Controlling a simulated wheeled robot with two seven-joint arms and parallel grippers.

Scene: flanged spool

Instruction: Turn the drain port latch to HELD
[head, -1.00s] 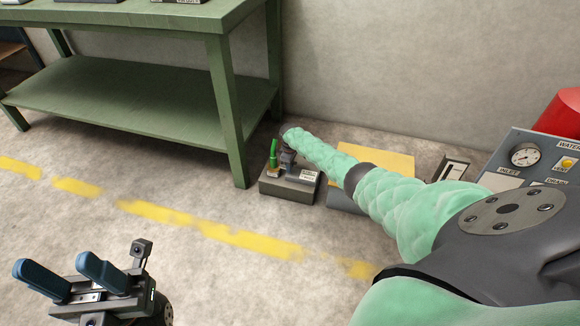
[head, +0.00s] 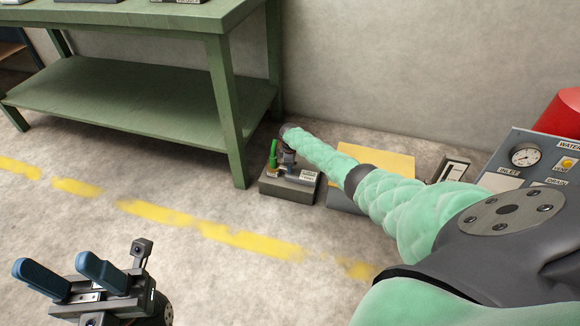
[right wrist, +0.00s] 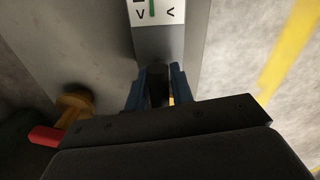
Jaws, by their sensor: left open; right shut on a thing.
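A low grey block (head: 288,188) stands on the floor beside the bench, with a green upright piece (head: 273,154) and a pale label on top. My right gripper (head: 286,158) reaches down to this block, its tips largely hidden in the head view. In the right wrist view, the blue fingers (right wrist: 157,88) are shut on a dark latch handle (right wrist: 157,84). A white label plate (right wrist: 160,12) with dark marks and a green line lies just beyond the handle; its words cannot be read. My left gripper (head: 72,277) is open and empty at the lower left.
A green bench (head: 130,105) stands left of the block. A yellow-topped box (head: 375,163) and a gauge panel (head: 507,165) are to the right. A brass-coloured knob (right wrist: 75,101) and a red part (right wrist: 45,136) show near the fingers. Open floor lies in front.

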